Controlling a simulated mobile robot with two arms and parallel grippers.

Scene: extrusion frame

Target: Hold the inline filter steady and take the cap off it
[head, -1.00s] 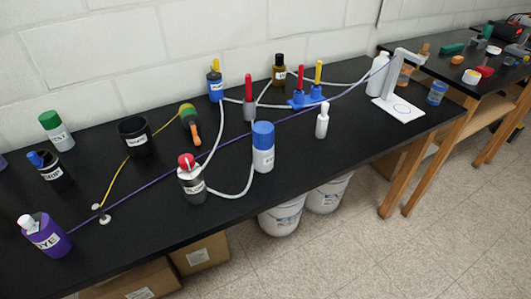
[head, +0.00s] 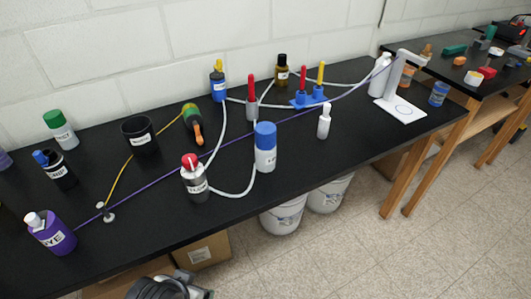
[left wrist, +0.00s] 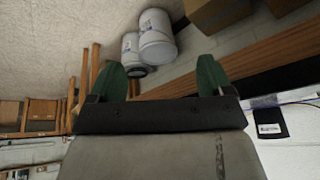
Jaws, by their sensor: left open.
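A white cylinder with a blue cap (head: 265,145) stands upright on the black bench, with the cap on. Pale tubing meets it low on its left side. A dark-bodied bottle with a red cap (head: 194,178) stands to its left, also joined to tubing. I cannot read the labels well enough to tell which is the inline filter. My left gripper (left wrist: 161,72) shows in the left wrist view with two green fingers wide apart and nothing between them. It is apart from both capped things. My right gripper is not in view.
A purple cord (head: 300,119) runs slantwise across the bench behind the capped things. A small white bottle (head: 324,123), a black cup (head: 139,134) and a purple bottle (head: 50,233) stand around them. White buckets (head: 284,214) and boxes are below. The front right bench strip is clear.

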